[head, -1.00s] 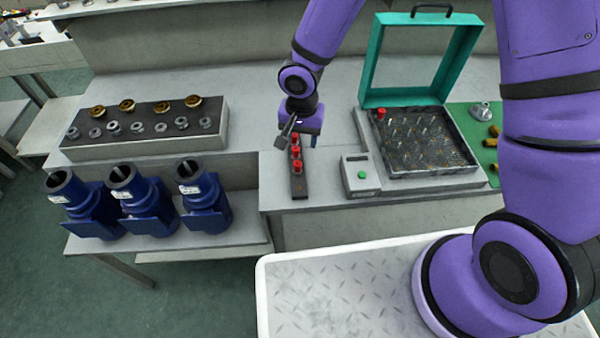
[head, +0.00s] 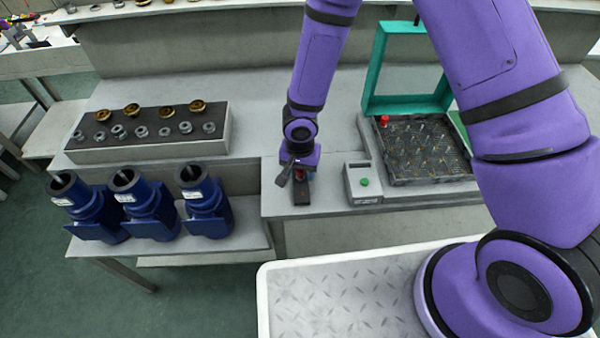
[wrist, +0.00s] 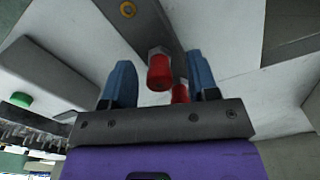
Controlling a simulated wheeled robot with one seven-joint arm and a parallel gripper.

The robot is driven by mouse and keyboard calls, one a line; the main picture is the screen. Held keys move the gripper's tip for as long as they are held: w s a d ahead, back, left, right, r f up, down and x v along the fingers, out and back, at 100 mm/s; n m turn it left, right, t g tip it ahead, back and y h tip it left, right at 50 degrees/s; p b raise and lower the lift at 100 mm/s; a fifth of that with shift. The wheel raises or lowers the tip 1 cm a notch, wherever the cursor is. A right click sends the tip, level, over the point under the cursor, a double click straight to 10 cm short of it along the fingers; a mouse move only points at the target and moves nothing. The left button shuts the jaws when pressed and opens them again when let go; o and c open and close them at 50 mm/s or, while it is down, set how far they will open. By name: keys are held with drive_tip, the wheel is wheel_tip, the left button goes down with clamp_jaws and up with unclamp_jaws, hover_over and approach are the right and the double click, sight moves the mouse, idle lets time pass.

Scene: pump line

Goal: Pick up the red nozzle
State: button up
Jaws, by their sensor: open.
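In the wrist view, a red nozzle (wrist: 159,73) with a pale metal base stands on a dark strip holder (wrist: 150,28). It shows between the two blue fingers of my gripper (wrist: 163,76), which is open; no contact is visible. A second red nozzle (wrist: 180,94) shows behind it, closer to the right finger and partly hidden by the gripper body. In the head view, my gripper (head: 292,176) is low over the holder (head: 301,196) and hides most of it. Another red piece (head: 384,120) sits at the corner of the black tray.
A grey box with a green button (head: 364,183) stands just right of the holder. Beyond it is the black tray (head: 430,176) with a raised teal frame (head: 372,75). Blue pump bodies (head: 205,200) and a block of metal rings (head: 150,148) stand left.

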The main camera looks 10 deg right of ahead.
drive_tip(key=shift+f, duration=0.4)
clamp_jaws()
drive_tip(key=shift+r, duration=0.2)
